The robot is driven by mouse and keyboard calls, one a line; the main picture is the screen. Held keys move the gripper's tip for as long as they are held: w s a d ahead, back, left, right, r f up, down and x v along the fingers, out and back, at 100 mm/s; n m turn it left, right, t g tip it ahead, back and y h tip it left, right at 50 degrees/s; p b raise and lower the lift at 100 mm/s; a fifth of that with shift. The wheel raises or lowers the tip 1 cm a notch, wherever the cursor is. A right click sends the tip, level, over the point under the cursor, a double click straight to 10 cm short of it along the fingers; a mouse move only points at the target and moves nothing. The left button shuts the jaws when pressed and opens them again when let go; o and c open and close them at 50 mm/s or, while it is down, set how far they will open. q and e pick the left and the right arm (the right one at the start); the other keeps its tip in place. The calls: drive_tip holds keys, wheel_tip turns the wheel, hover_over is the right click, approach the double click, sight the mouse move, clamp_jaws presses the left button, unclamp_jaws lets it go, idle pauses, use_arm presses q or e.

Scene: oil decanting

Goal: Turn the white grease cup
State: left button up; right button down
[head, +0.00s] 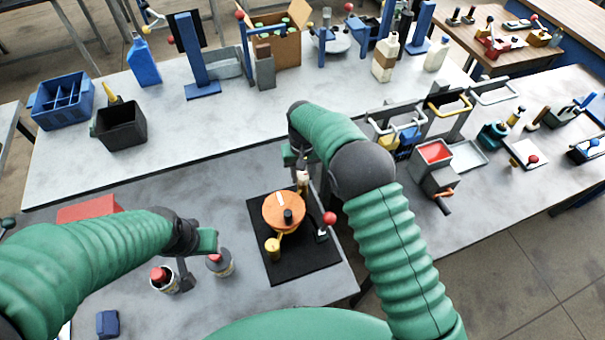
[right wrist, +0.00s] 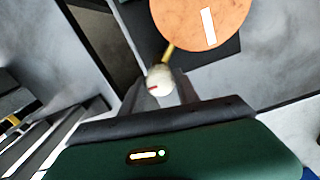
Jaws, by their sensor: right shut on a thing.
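The white grease cup (right wrist: 160,79) is a small round white cap with a red mark, at the centre of the right wrist view. My right gripper (right wrist: 160,92) is shut on it, with one finger on each side. In the head view the cup (head: 302,178) shows only in part, under my right gripper. A brass stem joins it to the side of the orange round disc (head: 277,206) on a black mat (head: 318,255). My left gripper (head: 203,264) is low beside two red-topped containers; its fingers are too unclear to tell open from shut.
Red-topped containers (head: 163,279) and (head: 220,263) stand to the left. A black bin (head: 122,125) and a blue crate (head: 62,100) are farther back. The bench behind my arms has clear room.

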sight(303, 174)
drive_tip(key=shift+w+r, duration=0.1)
drive_tip(key=c, duration=0.9)
unclamp_jaws()
use_arm(q)
drive_tip(key=shift+s+b+x, duration=0.25)
drive_tip(key=shift+b+x, duration=0.95)
use_arm(e)
wheel_tip(303, 174, up, 17)
drive_tip(key=shift+f, duration=0.2)
use_arm(q)
drive_tip(key=shift+f, duration=0.1)
drive_tip(key=b+x, duration=0.2)
drive_tip(key=b, duration=0.1)
drive_tip(key=shift+s+a+f, duration=0.1)
drive_tip(key=shift+s+f, duration=0.1)
drive_tip(key=shift+f, duration=0.25)
use_arm(e)
drive_tip(key=s+d+f+t, duration=0.1)
drive_tip(key=s+d+f, duration=0.3)
drive_tip(key=s, duration=0.4)
drive_tip(key=s+d+f, duration=0.4)
drive_tip(key=s+d, duration=0.1)
drive_tip(key=s, duration=0.3)
drive_tip(key=s+d+f+m+t, duration=0.1)
drive_tip(key=s+d+f, duration=0.3)
drive_tip(key=s, duration=0.5)
drive_tip(key=shift+d+f+t, duration=0.3)
drive_tip(key=shift+d, duration=0.5)
